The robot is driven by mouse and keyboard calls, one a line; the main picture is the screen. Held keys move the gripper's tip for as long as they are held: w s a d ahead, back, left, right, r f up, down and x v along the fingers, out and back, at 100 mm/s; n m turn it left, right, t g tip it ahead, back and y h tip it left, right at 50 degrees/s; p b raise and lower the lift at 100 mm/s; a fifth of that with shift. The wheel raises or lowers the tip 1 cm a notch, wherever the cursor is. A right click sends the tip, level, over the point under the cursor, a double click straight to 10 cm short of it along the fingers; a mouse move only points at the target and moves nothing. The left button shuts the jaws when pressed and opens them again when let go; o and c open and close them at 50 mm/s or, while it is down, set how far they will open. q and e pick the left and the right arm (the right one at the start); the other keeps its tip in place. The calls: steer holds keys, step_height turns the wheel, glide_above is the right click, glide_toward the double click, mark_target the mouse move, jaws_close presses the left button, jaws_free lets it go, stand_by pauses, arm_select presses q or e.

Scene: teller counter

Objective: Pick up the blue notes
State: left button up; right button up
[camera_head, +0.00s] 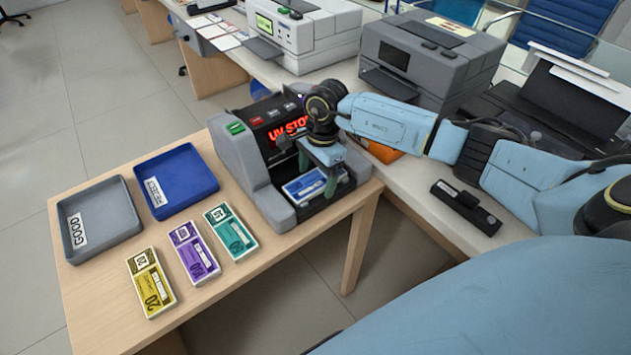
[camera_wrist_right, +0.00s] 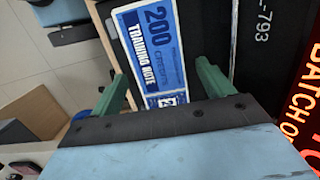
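The blue notes (camera_head: 300,190) are a flat bundle lying in the front tray of the counting machine (camera_head: 240,165). My right gripper (camera_head: 318,172) is over the tray, above the notes. In the right wrist view its two green fingers (camera_wrist_right: 160,80) are apart, one on each side of the notes' near end, with a gap visible. I cannot tell how far above the notes the fingertips are. The gripper hides part of the bundle. My left gripper is not in view.
Yellow (camera_head: 151,283), purple (camera_head: 195,252) and green (camera_head: 231,232) note bundles lie in front of a grey GOOD tray (camera_head: 122,205) and a blue tray (camera_head: 203,170). The machine's raised sides flank the notes. A black device (camera_head: 466,206) lies on the right counter.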

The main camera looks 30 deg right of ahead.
steer(key=c, duration=1.1)
steer(key=shift+o, duration=0.2)
